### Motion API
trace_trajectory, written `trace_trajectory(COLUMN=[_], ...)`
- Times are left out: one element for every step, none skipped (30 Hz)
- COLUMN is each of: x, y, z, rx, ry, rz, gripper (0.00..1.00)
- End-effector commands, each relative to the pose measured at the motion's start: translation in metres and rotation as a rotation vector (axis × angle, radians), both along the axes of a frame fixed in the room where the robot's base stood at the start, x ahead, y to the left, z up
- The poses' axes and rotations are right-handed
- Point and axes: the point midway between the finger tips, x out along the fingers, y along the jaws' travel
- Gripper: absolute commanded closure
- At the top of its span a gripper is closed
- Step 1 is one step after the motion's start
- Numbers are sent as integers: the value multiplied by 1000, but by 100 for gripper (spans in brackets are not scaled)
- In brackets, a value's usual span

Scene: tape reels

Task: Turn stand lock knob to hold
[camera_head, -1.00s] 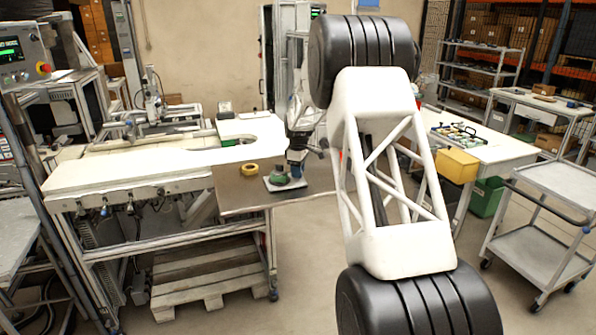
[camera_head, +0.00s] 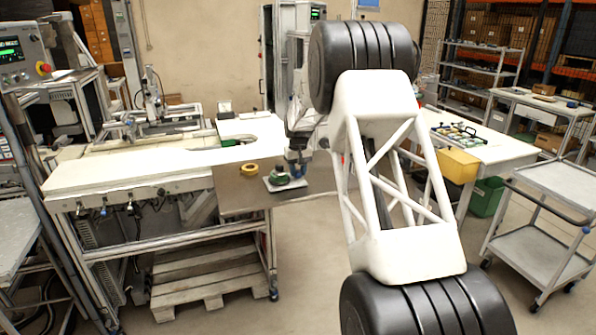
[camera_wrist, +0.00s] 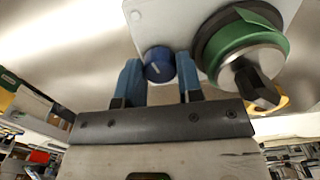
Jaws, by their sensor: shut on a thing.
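The stand has a light grey plate (camera_head: 271,187) at the right end of the workbench, and it fills the top of the wrist view (camera_wrist: 150,20). A green tape reel (camera_head: 280,179) sits on it, with a metal hub and a black knob in the wrist view (camera_wrist: 243,45). The blue lock knob (camera_wrist: 158,63) has a pale pointer line and sits near the plate's corner. My gripper (camera_head: 297,172) is at the stand's right side. Its blue fingers are shut on the lock knob, one on each side. In the head view my gripper hides the knob.
A white bench (camera_head: 120,172) with fixtures extends left. A yellow bin (camera_head: 457,165) hangs on the table at right. My arm covers the view's middle right.

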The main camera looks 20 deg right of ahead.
Motion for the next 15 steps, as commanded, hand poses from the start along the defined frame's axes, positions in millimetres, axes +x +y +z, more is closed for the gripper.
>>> trace_trajectory(x=[0, 0, 0, 0, 0, 0, 0, 0, 0, 0, 0, 0, 0, 0, 0], y=[0, 0, 0, 0, 0, 0, 0, 0, 0, 0, 0, 0, 0, 0, 0], z=[1, 1, 1, 1, 1, 1, 1, 1, 1, 1, 1, 1, 1, 1, 1], rx=[0, 0, 0, 0, 0, 0, 0, 0, 0, 0, 0, 0, 0, 0, 0], ry=[-2, -1, -1, -1, -1, -1, -1, -1, -2, -2, -2, -2, -2, -2, -2], rz=[-37, -60, -90, -110, -129, -153, -169, -183, -202, -213, -223, -236, -242, -248, -256], gripper=[90, 90, 90, 90, 90, 90, 90, 90, 90, 90, 90, 90, 90, 90, 90])
